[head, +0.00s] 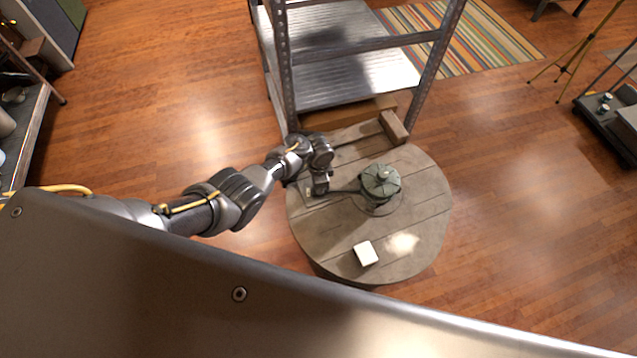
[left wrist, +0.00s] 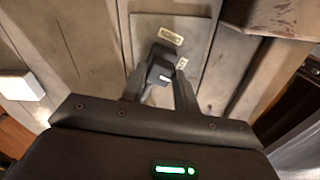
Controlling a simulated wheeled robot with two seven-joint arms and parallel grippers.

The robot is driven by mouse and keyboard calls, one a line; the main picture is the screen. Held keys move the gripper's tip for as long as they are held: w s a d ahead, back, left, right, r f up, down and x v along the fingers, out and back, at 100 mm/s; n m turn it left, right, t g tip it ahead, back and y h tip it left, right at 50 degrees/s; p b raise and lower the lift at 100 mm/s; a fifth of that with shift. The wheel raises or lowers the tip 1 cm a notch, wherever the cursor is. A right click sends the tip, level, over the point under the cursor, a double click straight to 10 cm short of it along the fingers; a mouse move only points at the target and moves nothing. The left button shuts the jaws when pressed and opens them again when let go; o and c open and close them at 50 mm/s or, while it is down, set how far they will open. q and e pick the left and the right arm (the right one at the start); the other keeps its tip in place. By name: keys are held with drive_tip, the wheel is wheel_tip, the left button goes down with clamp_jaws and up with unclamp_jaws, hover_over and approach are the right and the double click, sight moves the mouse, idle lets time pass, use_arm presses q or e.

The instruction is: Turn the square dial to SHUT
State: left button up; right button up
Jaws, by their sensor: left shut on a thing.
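My left gripper (head: 319,188) reaches down to the left part of a round wooden table top (head: 425,225). In the left wrist view its two fingers (left wrist: 159,90) are shut on a dark grey knob, which I take for the square dial (left wrist: 160,66). The dial sits at a grey panel (left wrist: 146,24) with two small pale labels, one above it (left wrist: 170,36) and one at its right (left wrist: 182,62). Their lettering is too small to read, and the fingers hide part of the dial. My right gripper is not in view.
A dark green round object (head: 381,181) stands just right of my gripper. A white block (head: 366,253) lies near the table's front edge. A wooden block (head: 393,127) and a metal shelf frame (head: 350,60) are at the back. Open floor (head: 520,200) lies right.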

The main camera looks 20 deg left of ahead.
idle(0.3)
use_arm(q)
drive_tip(key=o, duration=1)
drive_tip(key=shift+c, duration=0.2)
wheel_tip(320, 180, up, 11)
drive_tip(key=p, duration=0.2)
drive_tip(key=shift+p, duration=0.3)
drive_tip(key=shift+f, duration=0.1)
